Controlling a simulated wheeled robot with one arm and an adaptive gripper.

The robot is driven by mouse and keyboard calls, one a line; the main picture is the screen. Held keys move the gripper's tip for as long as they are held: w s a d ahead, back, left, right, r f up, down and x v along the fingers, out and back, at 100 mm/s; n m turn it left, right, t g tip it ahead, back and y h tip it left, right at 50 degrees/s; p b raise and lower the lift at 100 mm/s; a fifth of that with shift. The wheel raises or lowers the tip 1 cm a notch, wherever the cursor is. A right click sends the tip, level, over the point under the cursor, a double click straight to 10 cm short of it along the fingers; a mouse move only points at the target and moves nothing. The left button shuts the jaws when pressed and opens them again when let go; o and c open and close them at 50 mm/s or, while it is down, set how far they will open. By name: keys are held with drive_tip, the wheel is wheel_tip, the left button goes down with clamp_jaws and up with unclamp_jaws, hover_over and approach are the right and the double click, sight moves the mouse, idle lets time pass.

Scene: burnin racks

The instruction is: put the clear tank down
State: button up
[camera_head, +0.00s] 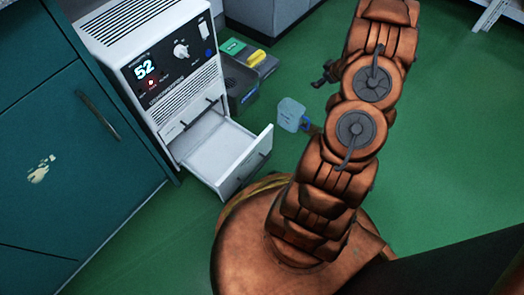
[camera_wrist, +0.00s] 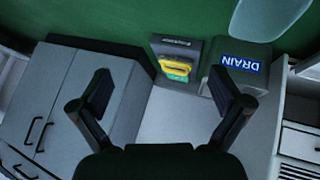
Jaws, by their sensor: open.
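The clear tank (camera_head: 291,114), a small translucent pale-blue jug with a blue handle, appears against the green floor in the head view, left of my arm. I cannot tell whether it rests on the floor. A translucent pale shape (camera_wrist: 268,17), which looks like the tank, is cut off at the top right of the wrist view. My gripper (camera_wrist: 163,92) is open, with its two dark fingers wide apart and nothing between them. In the head view my gripper is mostly hidden behind my arm.
A white machine (camera_head: 150,50) reading 52 has an open, empty-looking drawer (camera_head: 216,155). Grey bins (camera_head: 240,98) stand behind it, one with yellow and green items. A DRAIN label (camera_wrist: 240,65) shows in the wrist view. Teal cabinets (camera_head: 60,140) stand left; green floor (camera_head: 450,130) is clear right.

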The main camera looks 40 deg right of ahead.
wheel_tip(320, 180, up, 8)
drive_tip(key=w+a+g+h, duration=0.2)
drive_tip(key=s+a+r+m+g, duration=0.3)
drive_tip(key=s+a+r, duration=0.1)
drive_tip(key=a+r, duration=0.95)
drive_tip(key=s+a+r+g+y, duration=0.1)
drive_tip(key=s+a+r+g, duration=0.1)
drive_tip(key=s+a, duration=0.6)
drive_tip(key=s+a+r+g+y, duration=0.1)
drive_tip(key=s+a+r+y, duration=0.1)
drive_tip(key=s+a, duration=0.6)
drive_tip(key=s+a+r+g+y, duration=0.1)
drive_tip(key=s+a, duration=0.7)
drive_tip(key=a, duration=0.9)
drive_tip(key=shift+s+a+r+g, duration=0.3)
drive_tip(key=shift+s+r+g, duration=0.15)
drive_tip(key=shift+g, duration=0.35)
wheel_tip(320, 180, up, 45)
drive_tip(key=s+t+p, duration=0.1)
drive_tip(key=p, duration=4.2)
